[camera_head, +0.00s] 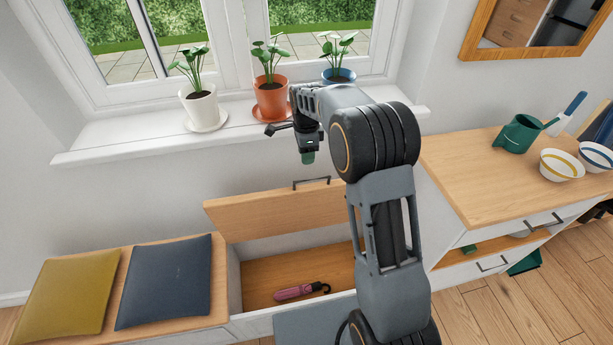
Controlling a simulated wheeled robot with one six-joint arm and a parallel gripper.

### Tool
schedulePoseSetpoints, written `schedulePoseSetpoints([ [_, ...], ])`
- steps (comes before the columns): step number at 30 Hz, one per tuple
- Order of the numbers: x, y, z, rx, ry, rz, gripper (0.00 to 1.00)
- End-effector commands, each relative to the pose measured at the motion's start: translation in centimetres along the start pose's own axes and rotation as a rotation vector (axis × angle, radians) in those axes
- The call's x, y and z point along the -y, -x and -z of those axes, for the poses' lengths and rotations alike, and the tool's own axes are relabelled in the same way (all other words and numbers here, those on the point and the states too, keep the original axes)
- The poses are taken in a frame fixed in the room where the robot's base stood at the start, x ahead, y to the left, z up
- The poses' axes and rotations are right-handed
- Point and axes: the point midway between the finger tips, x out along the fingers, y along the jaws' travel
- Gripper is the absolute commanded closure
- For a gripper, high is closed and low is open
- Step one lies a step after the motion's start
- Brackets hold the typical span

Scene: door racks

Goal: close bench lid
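The bench lid (270,212) is a light wood panel with a dark bar handle (311,182) along its upper edge. It stands raised and tilted over the bench's open compartment. The bench (236,285) has white walls, and a pink umbrella (298,291) lies on its wooden floor inside. My gripper (307,157) hangs above the lid, near the handle and apart from it in the picture. Its fingers are small and dark, and I cannot tell whether they are open or shut. My arm hides the right part of the lid and compartment.
A blue cushion (164,281) and a yellow cushion (68,292) lie on the bench's left part. Potted plants stand on the windowsill (150,136) behind my gripper. A wooden-topped cabinet (480,185) with a green watering can (518,134) and two bowls stands at right.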

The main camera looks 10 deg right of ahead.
Motion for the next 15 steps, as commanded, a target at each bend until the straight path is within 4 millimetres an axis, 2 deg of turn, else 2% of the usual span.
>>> schedulePoseSetpoints([
  [6,-0.1,-4.3,0.0,0.0,0.002,-0.003,0.62],
  [15,0.0,-8.4,0.0,0.0,0.002,-0.001,0.62],
])
